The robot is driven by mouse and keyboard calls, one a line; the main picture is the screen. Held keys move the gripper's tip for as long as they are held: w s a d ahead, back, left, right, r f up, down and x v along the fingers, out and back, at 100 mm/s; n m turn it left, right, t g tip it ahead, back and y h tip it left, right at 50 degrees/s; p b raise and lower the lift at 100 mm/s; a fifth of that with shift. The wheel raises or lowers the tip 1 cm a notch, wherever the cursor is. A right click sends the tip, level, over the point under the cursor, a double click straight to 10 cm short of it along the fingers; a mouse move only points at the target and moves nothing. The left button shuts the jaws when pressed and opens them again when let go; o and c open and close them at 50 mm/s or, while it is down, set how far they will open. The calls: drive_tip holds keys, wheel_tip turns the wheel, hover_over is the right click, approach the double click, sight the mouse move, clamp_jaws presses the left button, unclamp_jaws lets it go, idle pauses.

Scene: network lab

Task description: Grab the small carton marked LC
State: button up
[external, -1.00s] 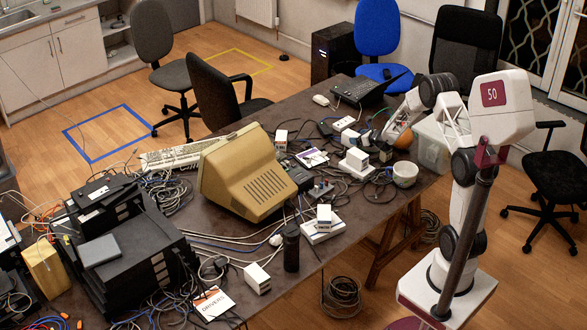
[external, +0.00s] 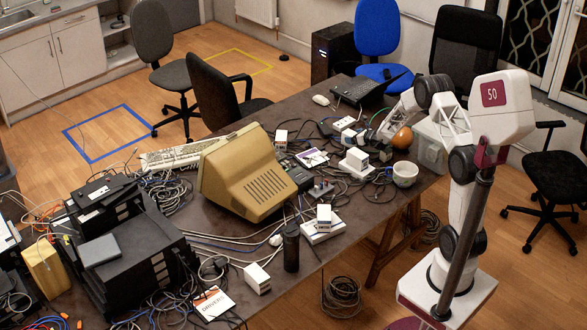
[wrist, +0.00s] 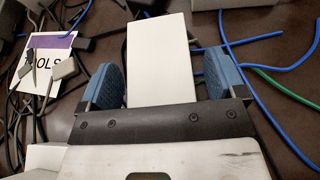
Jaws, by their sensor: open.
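A plain white carton (wrist: 160,65) lies between my gripper's two blue finger pads in the wrist view. Dark gaps show on both sides of it. No LC mark is readable on the face I see. My gripper (wrist: 163,84) is open around the near end of this carton. In the external view my gripper (external: 366,138) is low over the far right part of the table, partly hidden among cables. A small white carton (external: 347,122) shows close to it, but I cannot tell if it is the same one.
Other white cartons stand on the table, one on a white device (external: 357,158). A TOOLS card (wrist: 42,62) lies left of my gripper. Blue and green cables run on the right. An orange ball (external: 401,138) and a white pot (external: 405,174) are near the right edge.

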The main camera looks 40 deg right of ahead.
drive_tip(key=c, duration=1.1)
drive_tip(key=shift+r, duration=5)
